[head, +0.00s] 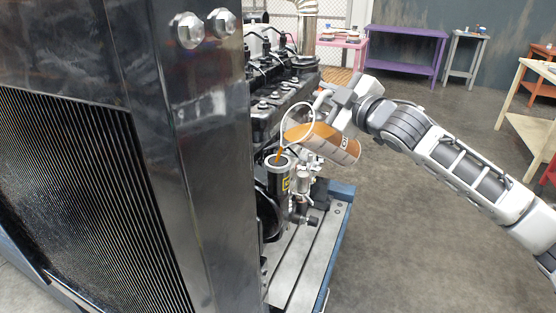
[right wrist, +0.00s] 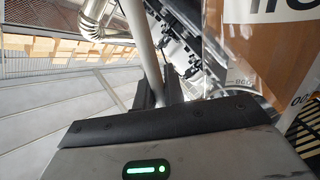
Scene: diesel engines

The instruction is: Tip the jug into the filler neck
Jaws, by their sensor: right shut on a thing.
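The jug (head: 328,143) is clear with amber liquid inside and lies tilted far over, its mouth down to the left. An amber stream (head: 280,155) runs from its lip into the open top of the filler neck (head: 279,170), a black upright tube with a pale rim. The jug is above the neck, apart from it. My right gripper (head: 327,99) is shut on the jug's handle, at the jug's upper side. The right wrist view shows the handle (right wrist: 143,45) between the fingers and the jug's printed wall (right wrist: 238,60) at the right. My left gripper is out of view.
The black engine (head: 270,108) stands behind and left of the neck, on a blue-edged stand (head: 340,222). A large radiator (head: 80,190) fills the left side. A purple table (head: 408,32) and a wooden bench (head: 535,125) stand farther off.

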